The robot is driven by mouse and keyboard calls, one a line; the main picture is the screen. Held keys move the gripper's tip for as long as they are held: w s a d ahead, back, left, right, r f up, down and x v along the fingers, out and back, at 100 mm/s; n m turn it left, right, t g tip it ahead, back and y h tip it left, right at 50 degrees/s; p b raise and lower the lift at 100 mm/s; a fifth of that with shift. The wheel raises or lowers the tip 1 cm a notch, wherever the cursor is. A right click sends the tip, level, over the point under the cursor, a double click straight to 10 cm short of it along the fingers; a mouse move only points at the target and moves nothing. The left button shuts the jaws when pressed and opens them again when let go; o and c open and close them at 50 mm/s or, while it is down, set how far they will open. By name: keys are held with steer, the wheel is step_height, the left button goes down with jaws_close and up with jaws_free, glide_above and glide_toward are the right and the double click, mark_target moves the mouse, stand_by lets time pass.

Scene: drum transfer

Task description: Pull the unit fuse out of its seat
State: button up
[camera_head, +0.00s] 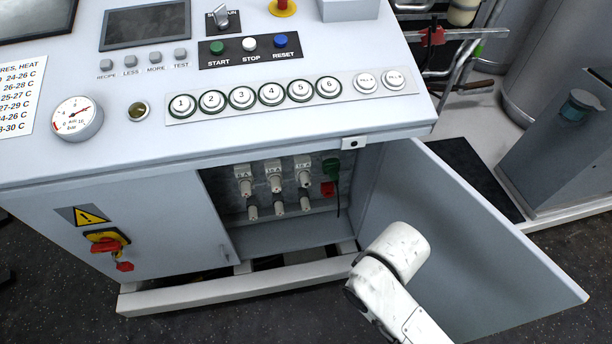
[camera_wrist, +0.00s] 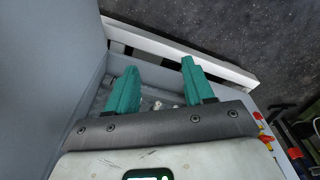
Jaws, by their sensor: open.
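In the head view, several pale fuses stand in two rows inside the open cabinet bay. The upper row has a left fuse (camera_head: 245,183), a middle fuse (camera_head: 275,180) and a right fuse (camera_head: 303,174) under small rating labels. Shorter pale pieces (camera_head: 278,207) sit below them. I cannot tell which is the unit fuse. My gripper (camera_wrist: 158,66) shows in the wrist view with two teal fingers spread apart. No object is clearly held. Small pale shapes (camera_wrist: 157,105) show between the fingers, too small to identify. In the head view my arm hides the gripper.
The cabinet door (camera_head: 470,240) stands open at the right, beside my arm. A green part (camera_head: 331,168) and a red part (camera_head: 327,188) sit right of the fuses. The control panel (camera_head: 300,122) overhangs the bay. A red-yellow switch (camera_head: 105,243) is on the left front.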

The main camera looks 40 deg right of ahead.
steer(key=shift+o, duration=0.6)
steer(key=w+a+f+m+t+y+b, duration=0.1)
steer(key=w+a+f+t, duration=0.1)
steer(key=w, duration=0.4)
steer(key=w+a+f+m+t+y+b, duration=0.1)
steer(key=w+a+f+t, duration=0.1)
steer(key=w+f, duration=0.3)
steer(key=shift+w+a+f+t+y+b, duration=0.15)
steer(key=shift+w+t+y+b, duration=0.2)
steer(key=shift+w, duration=0.35)
steer(key=w+f+m+t+b, duration=0.3)
steer(key=w+m+t, duration=0.2)
steer(key=w, duration=0.6)
steer(key=m+t+h+b, duration=0.4)
steer(key=m+h, duration=0.9)
steer(key=m, duration=0.4)
glide_toward(307, 185)
steer(key=shift+y+x, duration=0.25)
steer(key=shift+x, duration=1)
steer(key=shift+b+x, duration=1.5)
steer(key=shift+x, duration=3)
steer(key=shift+c, duration=0.3)
jaws_close()
